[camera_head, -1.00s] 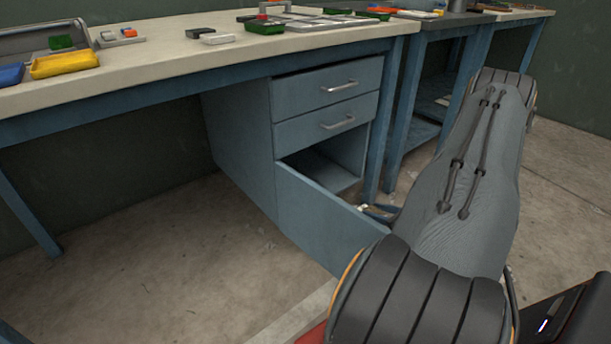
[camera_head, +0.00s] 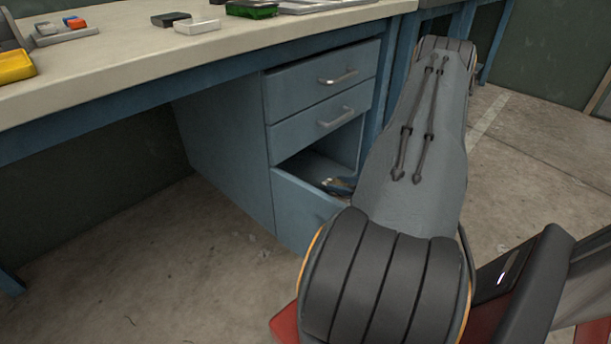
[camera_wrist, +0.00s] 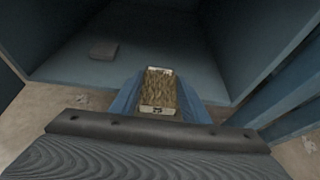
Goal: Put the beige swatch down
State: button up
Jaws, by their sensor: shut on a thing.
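The beige swatch (camera_wrist: 158,88) is a small tray-like piece with tan turf fibres and a pale rim with dark marking at its near end. My gripper (camera_wrist: 158,76) is shut on it, with a blue finger on each side. In the head view my gripper (camera_head: 340,186) is small and partly hidden by my arm, at the cabinet opening. The swatch cannot be made out clearly there. In the wrist view the swatch is before the open compartment (camera_wrist: 190,65); whether it touches the floor of it cannot be told.
A flat grey block (camera_wrist: 103,50) lies inside the compartment at the left. The open cabinet door (camera_head: 303,212) stands beside my arm. Two closed drawers (camera_head: 325,85) are above the opening. The workbench top (camera_head: 110,75) holds small blocks and a green tray (camera_head: 252,10).

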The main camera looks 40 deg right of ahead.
jog(key=b, duration=0.4)
send_over(309, 179)
jog(key=shift+s, duration=0.15)
jog(key=shift+w+f+b, duration=0.2)
jog(key=shift+f+b, duration=0.9)
jog(key=shift+f, duration=0.65)
jog(key=shift+f, duration=0.2)
jog(key=o, duration=1.1)
jog(key=shift+r, duration=0.25)
jog(key=p+v, duration=0.4)
jog(key=v, duration=0.8)
jog(key=shift+f, duration=0.1)
